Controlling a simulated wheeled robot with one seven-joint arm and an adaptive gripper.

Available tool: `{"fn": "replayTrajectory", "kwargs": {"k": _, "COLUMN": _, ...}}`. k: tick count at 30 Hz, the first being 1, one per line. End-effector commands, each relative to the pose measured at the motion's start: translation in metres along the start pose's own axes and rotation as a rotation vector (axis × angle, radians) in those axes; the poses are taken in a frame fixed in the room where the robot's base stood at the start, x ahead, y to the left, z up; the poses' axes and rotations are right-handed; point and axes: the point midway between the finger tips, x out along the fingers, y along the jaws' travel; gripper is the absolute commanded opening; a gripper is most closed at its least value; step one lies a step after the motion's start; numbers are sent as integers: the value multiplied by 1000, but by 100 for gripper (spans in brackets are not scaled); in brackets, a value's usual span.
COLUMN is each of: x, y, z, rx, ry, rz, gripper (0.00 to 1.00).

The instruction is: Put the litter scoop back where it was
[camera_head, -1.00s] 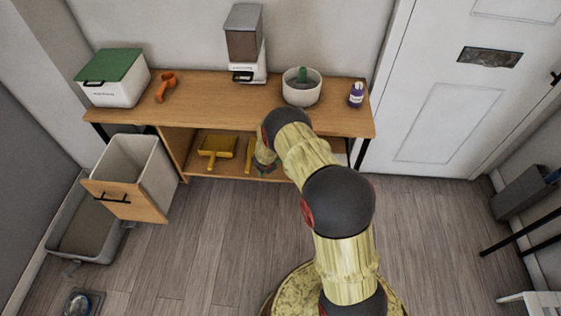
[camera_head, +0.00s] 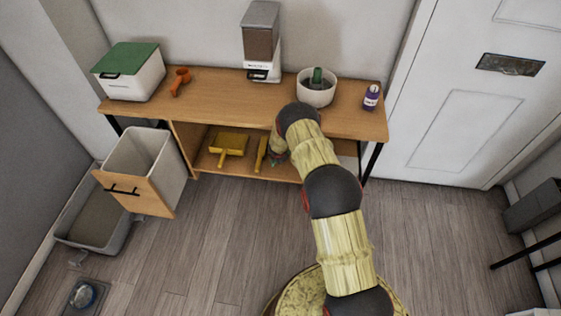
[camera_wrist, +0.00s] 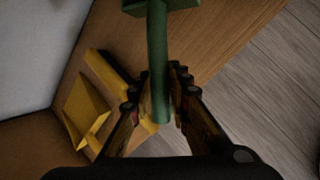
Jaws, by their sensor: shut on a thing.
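A green tool with a long round handle (camera_wrist: 157,60), apparently the litter scoop, is in my gripper (camera_wrist: 158,92) in the wrist view. My gripper is shut on the handle; the wider green head is at the top edge, partly cut off. In the head view my gripper (camera_head: 278,150) is at the front of the bench's lower shelf (camera_head: 205,165), right of a yellow brush (camera_head: 262,154) and a yellow dustpan (camera_head: 229,145). My arm hides part of the shelf, and the held tool cannot be made out clearly there.
On the bench top (camera_head: 225,95) stand a green-lidded box (camera_head: 130,80), an orange scoop-like thing (camera_head: 181,82), a dispenser (camera_head: 262,50), a white pot (camera_head: 315,95) with something green in it, and a purple bottle (camera_head: 371,97). An open bin (camera_head: 170,165) and grey tray (camera_head: 95,220) stand left.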

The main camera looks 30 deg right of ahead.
Motion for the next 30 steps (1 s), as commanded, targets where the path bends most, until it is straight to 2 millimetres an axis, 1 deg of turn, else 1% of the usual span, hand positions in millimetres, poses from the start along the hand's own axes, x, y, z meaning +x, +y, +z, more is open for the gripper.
{"fn": "replayTrajectory", "kwargs": {"k": 1, "x": 7, "y": 0, "z": 1, "rx": 2, "ry": 0, "rz": -1, "gripper": 0}}
{"fn": "replayTrajectory", "kwargs": {"k": 3, "x": 16, "y": 1, "z": 2, "rx": 2, "ry": 0, "rz": -1, "gripper": 0}}
{"fn": "replayTrajectory", "kwargs": {"k": 12, "x": 47, "y": 7, "z": 6, "rx": 2, "ry": 0, "rz": -1, "gripper": 0}}
{"fn": "replayTrajectory", "kwargs": {"k": 18, "x": 63, "y": 9, "z": 8, "rx": 3, "ry": -1, "rz": -1, "gripper": 0}}
{"fn": "replayTrajectory", "kwargs": {"k": 26, "x": 73, "y": 11, "z": 10, "rx": 3, "ry": -1, "rz": 0, "gripper": 0}}
{"fn": "replayTrajectory", "kwargs": {"k": 28, "x": 79, "y": 12, "z": 10, "rx": 2, "ry": 0, "rz": 0, "gripper": 0}}
{"fn": "replayTrajectory", "kwargs": {"k": 30, "x": 92, "y": 5, "z": 5, "rx": 0, "ry": 1, "rz": -1, "gripper": 0}}
